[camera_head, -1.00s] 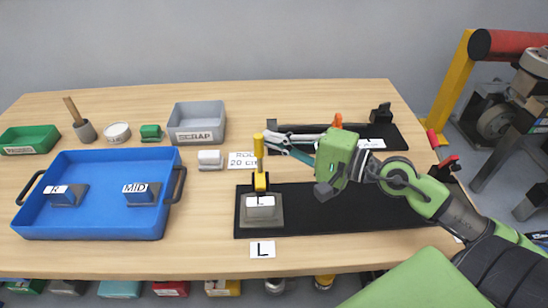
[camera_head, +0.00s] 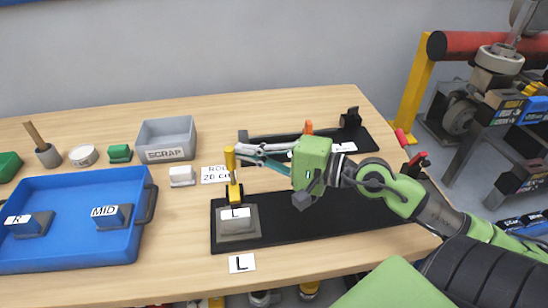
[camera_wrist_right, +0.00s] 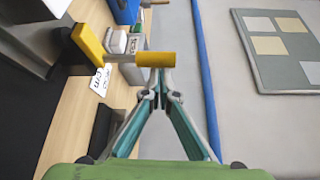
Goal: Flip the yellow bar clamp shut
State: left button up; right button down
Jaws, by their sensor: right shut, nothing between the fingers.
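The yellow bar clamp (camera_head: 235,192) is at the left end of the black fixture plate, by a grey block marked L (camera_head: 237,223). Its yellow handle (camera_head: 231,160) stands upright; the wrist view shows the handle end as a yellow cylinder (camera_wrist_right: 155,59). My right gripper (camera_head: 243,150) reaches in from the right, with its fingertips close to the handle's upper part. In the wrist view its fingertips (camera_wrist_right: 157,92) are together, just short of the cylinder, with nothing between them. Whether they touch the handle I cannot tell. My left gripper is not in view.
The black plate (camera_head: 340,215) runs right under my right arm. A second black fixture (camera_head: 352,138) with an orange handle (camera_head: 308,127) lies behind. A blue tray (camera_head: 75,255), a grey scrap bin (camera_head: 167,140) and a white block (camera_head: 182,176) stand left. Bare tabletop (camera_head: 180,225) separates tray and plate.

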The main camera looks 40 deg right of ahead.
jog(key=f+v, duration=0.1)
jog(key=v, duration=1)
jog(key=shift+s+r, duration=0.25)
jog(key=shift+r, duration=0.25)
jog(key=shift+d, duration=0.15)
